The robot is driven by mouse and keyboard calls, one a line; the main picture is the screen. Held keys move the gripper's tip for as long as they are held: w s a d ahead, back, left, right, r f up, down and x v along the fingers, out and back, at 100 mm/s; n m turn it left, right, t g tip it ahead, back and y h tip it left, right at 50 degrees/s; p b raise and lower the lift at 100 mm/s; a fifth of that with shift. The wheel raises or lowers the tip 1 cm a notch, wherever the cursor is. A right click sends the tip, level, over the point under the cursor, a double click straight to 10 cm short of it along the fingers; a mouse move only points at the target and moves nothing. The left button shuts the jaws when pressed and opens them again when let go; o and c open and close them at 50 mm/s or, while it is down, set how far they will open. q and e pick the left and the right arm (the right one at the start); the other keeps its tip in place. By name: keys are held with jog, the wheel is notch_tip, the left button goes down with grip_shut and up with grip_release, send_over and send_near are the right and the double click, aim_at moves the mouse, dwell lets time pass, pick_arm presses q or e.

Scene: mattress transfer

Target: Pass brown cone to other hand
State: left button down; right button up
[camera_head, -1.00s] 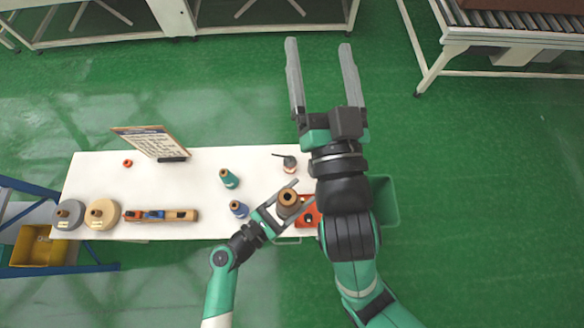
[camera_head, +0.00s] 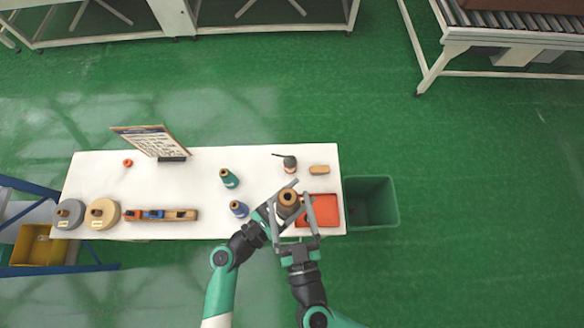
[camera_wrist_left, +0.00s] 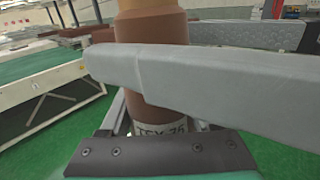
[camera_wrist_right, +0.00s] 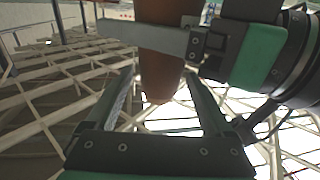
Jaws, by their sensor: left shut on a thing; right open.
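The brown cone (camera_head: 288,199) is held above the right part of the white table (camera_head: 110,168). My left gripper (camera_head: 285,200) is shut on it. In the left wrist view the cone (camera_wrist_left: 152,80) stands between the grey fingers, with a printed label near its lower end. My right gripper (camera_head: 293,214) is open, its fingers on either side of the cone's near part. In the right wrist view the cone (camera_wrist_right: 160,75) hangs between the open fingers (camera_wrist_right: 163,100), with the left gripper's finger across it higher up. Whether the right fingers touch it cannot be told.
A red tray (camera_head: 327,210) lies at the table's right end, beside a green bin (camera_head: 384,200) on the floor. A green cone (camera_head: 229,179) and a blue cone (camera_head: 238,208) stand left of the grippers. A sign board (camera_head: 150,142) stands at the back.

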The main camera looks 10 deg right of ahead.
aim_at(288, 195)
jog(key=w, duration=0.5)
jog(key=shift+w+a, duration=0.1)
jog(key=shift+w, duration=0.1)
grip_shut()
pick_arm(q)
jog(key=shift+c, duration=0.3)
grip_release()
jog(key=shift+o, duration=0.2)
